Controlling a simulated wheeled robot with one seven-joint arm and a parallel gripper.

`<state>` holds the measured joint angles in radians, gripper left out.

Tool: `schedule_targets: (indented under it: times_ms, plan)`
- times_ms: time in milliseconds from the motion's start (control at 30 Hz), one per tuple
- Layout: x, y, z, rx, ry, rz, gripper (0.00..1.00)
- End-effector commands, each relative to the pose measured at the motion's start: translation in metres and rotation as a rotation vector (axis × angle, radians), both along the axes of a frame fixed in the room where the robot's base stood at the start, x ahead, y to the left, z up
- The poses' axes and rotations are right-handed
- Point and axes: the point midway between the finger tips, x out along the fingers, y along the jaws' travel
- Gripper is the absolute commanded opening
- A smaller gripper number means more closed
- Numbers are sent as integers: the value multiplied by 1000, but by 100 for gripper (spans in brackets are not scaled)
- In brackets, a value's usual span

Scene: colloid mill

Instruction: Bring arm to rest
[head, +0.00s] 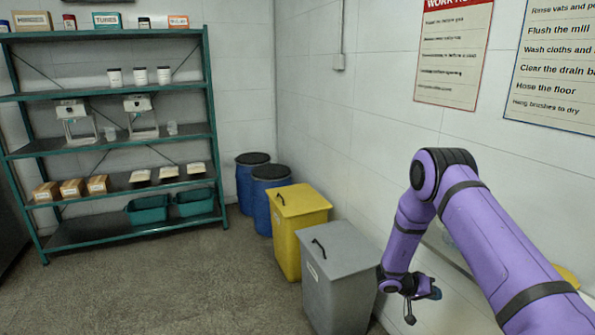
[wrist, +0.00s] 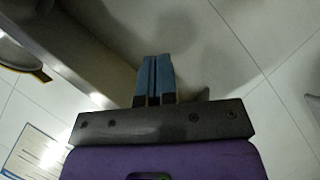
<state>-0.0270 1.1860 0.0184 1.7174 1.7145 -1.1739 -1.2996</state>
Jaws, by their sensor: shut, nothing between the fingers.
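My purple arm reaches in from the lower right of the head view, bent at the elbow, with its forearm hanging down. My gripper (head: 424,302) is at the lower end, just right of the grey bin and in front of the white wall. In the wrist view my gripper's two blue fingers (wrist: 154,75) lie side by side, touching, with nothing between them. Part of the gripper is small and dark in the head view.
A grey lidded bin (head: 340,285) stands close to the left of my gripper, with a yellow bin (head: 299,225) behind it. Blue drums (head: 270,205) stand in the corner. A green shelf unit (head: 110,155) stands at the left. The floor (head: 180,285) before it is clear.

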Motion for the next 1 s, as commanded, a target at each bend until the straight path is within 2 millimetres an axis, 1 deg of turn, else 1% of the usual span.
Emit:
schedule_targets:
  times_ms: [33, 167, 200, 267, 400, 467, 500, 667, 700, 767, 800, 867, 1000]
  plan:
    - [14, 2, 21, 32, -57, 32, 0]
    - [43, 11, 67, 126, -189, 121, 0]
    - [51, 14, 82, 155, -228, 148, 0]
    - [61, 20, 104, 199, -281, 188, 0]
    - [80, 35, 157, 303, -392, 284, 0]
    - [84, 42, 180, 349, -434, 325, 0]
    - [87, 47, 196, 378, -460, 351, 0]
    - [88, 68, 257, 499, -543, 456, 0]
    - [86, 74, 271, 529, -559, 481, 0]
    - [82, 82, 294, 572, -580, 520, 0]
    - [78, 88, 308, 601, -590, 544, 0]
    - [71, 96, 328, 643, -605, 580, 0]
    - [49, 115, 373, 737, -618, 660, 0]
